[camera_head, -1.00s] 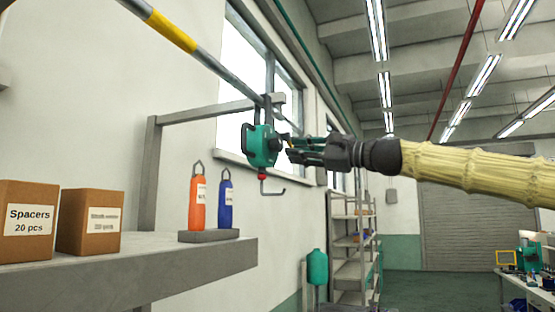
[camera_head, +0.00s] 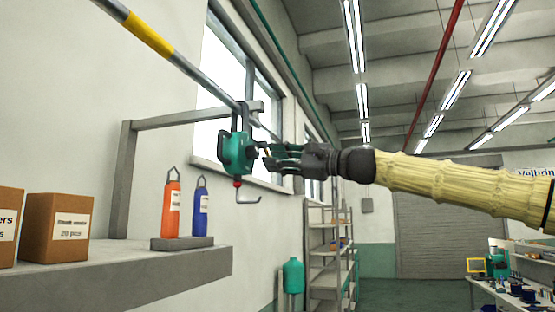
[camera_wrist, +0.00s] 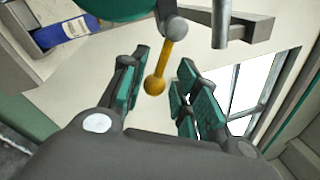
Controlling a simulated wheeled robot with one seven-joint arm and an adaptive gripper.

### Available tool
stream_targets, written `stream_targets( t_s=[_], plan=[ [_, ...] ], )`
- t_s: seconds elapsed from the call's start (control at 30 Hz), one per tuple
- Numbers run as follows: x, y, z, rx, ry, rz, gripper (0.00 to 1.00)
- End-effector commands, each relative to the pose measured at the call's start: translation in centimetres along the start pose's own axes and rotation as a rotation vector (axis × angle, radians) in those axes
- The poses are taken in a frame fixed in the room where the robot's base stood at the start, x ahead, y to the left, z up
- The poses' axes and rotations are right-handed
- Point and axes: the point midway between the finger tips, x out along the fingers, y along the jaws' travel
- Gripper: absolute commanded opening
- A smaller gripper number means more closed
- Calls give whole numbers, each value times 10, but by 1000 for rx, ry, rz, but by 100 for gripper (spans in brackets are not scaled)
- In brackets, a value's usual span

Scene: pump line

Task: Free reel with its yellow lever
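The reel (camera_head: 238,152) is a teal housing hanging from the grey bracket, with a red stop and a grey hook (camera_head: 248,197) below it. It also shows at the top of the wrist view (camera_wrist: 118,6). Its yellow lever (camera_wrist: 162,66) sticks out from a grey pivot and ends in a round knob. My gripper (camera_head: 268,157) is beside the reel on its right. In the wrist view my gripper (camera_wrist: 158,92) is open, and the lever's knob lies in the picture between the teal-padded fingers. I see no finger touching it.
A grey shelf (camera_head: 110,275) at the left bears cardboard boxes (camera_head: 58,228), an orange cylinder (camera_head: 171,208) and a blue one (camera_head: 200,211) on a grey base. A grey post and beam (camera_head: 185,115) stand behind. Shelving and a workbench are farther back at the right.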

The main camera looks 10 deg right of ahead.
Motion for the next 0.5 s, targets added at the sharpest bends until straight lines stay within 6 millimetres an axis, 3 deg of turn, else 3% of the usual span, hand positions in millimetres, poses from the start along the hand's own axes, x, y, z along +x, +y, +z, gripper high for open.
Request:
stream_targets(
  t_s=[0.23,0.5],
  plan=[
    [-21,0,0,1,0,-1,31],
    [-71,-1,0,0,-1,-2,31]
  ],
)
